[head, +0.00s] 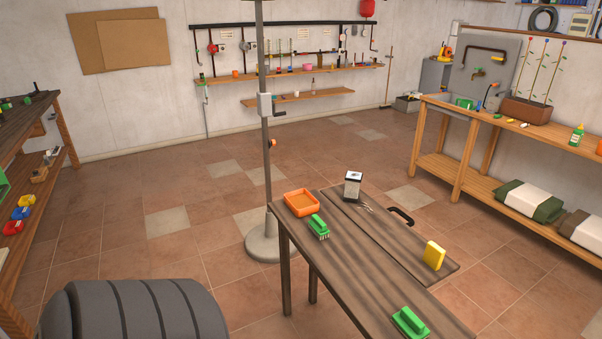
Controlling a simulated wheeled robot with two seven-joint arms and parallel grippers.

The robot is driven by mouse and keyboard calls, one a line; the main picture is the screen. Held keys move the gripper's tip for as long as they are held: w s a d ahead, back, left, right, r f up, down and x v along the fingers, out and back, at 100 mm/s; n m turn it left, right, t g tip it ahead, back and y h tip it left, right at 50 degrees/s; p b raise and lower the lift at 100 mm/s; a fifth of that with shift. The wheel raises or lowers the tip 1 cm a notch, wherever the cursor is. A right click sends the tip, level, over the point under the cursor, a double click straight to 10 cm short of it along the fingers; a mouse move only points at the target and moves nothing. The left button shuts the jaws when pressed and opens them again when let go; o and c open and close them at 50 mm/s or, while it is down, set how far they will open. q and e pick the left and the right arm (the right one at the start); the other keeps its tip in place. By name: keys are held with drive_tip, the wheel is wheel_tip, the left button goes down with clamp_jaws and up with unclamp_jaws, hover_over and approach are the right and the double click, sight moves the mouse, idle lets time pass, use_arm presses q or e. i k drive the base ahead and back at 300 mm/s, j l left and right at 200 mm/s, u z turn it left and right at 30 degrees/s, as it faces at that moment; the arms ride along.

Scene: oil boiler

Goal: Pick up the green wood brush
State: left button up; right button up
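Two green brush-like things lie on the dark wooden table (352,283). One green brush (318,225) has a raised green handle and pale bristles underneath, and sits near the table's left edge, just in front of an orange tray. The other green brush-like thing (410,322) lies at the near right of the table. I cannot tell from this view which of them is the wood brush. Neither of my grippers is in view, and nothing is seen touching either green thing.
On the table are an orange tray (301,203), a dark box with a white top (352,184) and a yellow block (434,255). A pole (266,160) stands behind it. A dark ribbed round object (130,310) fills the lower left. Workbenches line both sides.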

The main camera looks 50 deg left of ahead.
sight(319, 228)
drive_tip(key=u, duration=1.6)
